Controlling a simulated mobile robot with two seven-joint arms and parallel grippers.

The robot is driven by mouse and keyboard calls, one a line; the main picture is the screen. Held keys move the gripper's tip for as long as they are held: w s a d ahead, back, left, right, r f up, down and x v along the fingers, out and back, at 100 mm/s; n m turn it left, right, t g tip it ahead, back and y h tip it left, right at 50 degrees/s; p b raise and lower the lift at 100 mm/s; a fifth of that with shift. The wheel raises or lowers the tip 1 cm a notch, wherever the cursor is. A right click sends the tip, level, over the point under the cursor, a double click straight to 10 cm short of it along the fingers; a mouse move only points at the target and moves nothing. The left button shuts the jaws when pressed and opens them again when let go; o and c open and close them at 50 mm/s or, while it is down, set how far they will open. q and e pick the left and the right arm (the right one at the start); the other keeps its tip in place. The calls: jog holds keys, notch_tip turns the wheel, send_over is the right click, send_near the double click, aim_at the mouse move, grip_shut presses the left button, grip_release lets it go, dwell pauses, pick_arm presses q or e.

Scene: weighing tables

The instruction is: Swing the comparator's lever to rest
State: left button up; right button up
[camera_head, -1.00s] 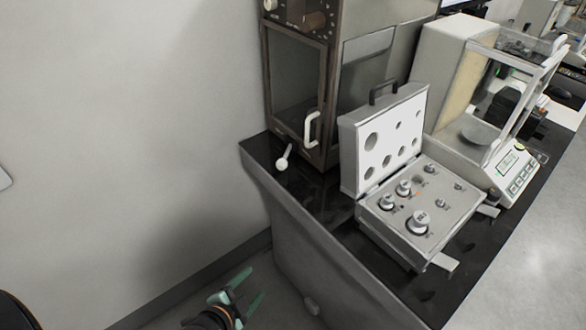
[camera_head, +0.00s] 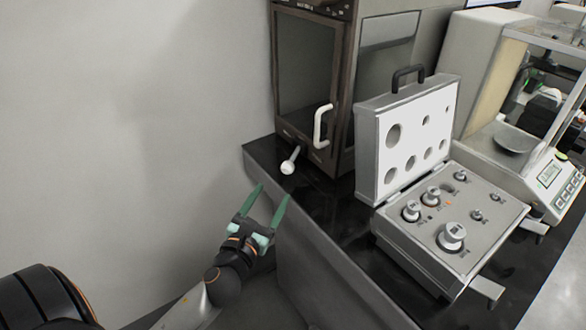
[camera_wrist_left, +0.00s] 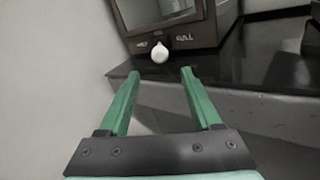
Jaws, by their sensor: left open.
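The comparator is a dark cabinet (camera_head: 311,90) with a glass front and a white door handle, at the table's far left end. Its lever (camera_head: 289,162) sticks out low at the front and ends in a white ball knob. In the left wrist view the knob (camera_wrist_left: 159,53) shows between the printed words "HALF" and "FULL". My left gripper (camera_head: 271,192) is open and empty, in front of the table edge, below and left of the knob and apart from it. In the left wrist view the gripper (camera_wrist_left: 157,73) has the knob just beyond its fingertips. My right gripper is not seen.
An open weight case (camera_head: 408,238) with several metal weights stands on the black table top (camera_head: 328,207), right of the lever. A balance (camera_head: 548,176) with a glass shield stands farther right. A bare wall (camera_head: 130,120) is close on the left.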

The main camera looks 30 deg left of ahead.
aim_at(286, 172)
pick_arm(q)
jog(key=x, duration=1.1)
jog(key=shift+w, duration=0.35)
grip_shut()
dwell(1.0)
